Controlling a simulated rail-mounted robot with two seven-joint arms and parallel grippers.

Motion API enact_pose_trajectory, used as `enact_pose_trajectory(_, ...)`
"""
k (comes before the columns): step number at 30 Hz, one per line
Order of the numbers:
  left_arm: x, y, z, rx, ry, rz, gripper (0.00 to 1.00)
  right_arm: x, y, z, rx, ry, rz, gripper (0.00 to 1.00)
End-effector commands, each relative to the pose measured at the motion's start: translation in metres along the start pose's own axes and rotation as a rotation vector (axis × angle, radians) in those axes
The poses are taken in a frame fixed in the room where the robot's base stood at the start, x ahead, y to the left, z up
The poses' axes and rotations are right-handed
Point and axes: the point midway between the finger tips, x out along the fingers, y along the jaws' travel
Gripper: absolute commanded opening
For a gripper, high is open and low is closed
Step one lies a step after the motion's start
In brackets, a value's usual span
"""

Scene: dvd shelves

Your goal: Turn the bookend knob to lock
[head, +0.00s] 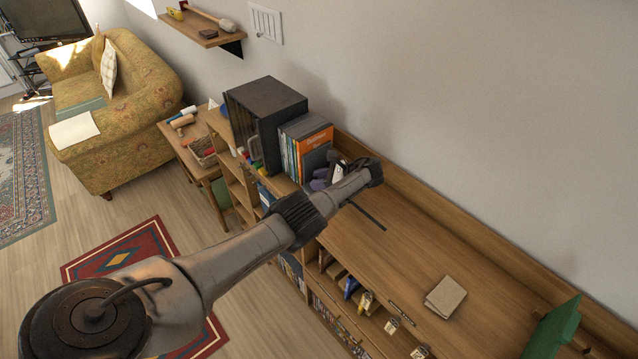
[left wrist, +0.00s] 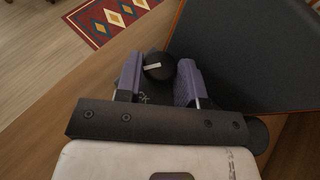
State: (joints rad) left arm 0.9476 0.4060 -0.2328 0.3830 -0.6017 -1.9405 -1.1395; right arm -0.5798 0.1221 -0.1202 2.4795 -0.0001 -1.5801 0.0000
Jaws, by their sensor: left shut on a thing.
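The bookend (head: 315,161) is a dark upright plate against the orange book at the end of the book row on the shelf top. Its round black knob (left wrist: 159,66) has a white mark line and shows in the left wrist view. My left gripper (head: 322,183) is at the foot of the bookend in the head view, where it hides the knob. In the left wrist view my left gripper (left wrist: 160,80) has its two purple-padded fingers on either side of the knob, shut on it. The dark plate rises beside the right finger. My right gripper is not in view.
A row of books (head: 289,153) and a large dark box (head: 262,115) stand behind the bookend. A dark slot strip (head: 368,216) runs along the shelf top (head: 410,243). A small tan book (head: 445,297) lies farther right; the wood between is clear. The wall is close behind.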

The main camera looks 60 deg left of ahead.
Motion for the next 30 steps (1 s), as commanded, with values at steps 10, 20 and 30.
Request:
enact_pose_trajectory(10, 0.0008, 0.0001, -0.0014, 0.002, 0.002, 0.001, 0.12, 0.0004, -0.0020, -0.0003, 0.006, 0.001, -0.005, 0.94)
enact_pose_trajectory(20, 0.0006, -0.0002, -0.0008, 0.001, 0.002, 0.000, 0.59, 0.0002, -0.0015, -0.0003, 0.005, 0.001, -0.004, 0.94)
enact_pose_trajectory(30, 0.0006, -0.0009, 0.0008, 0.000, 0.001, -0.004, 0.59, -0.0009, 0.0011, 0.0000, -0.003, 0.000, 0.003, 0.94)
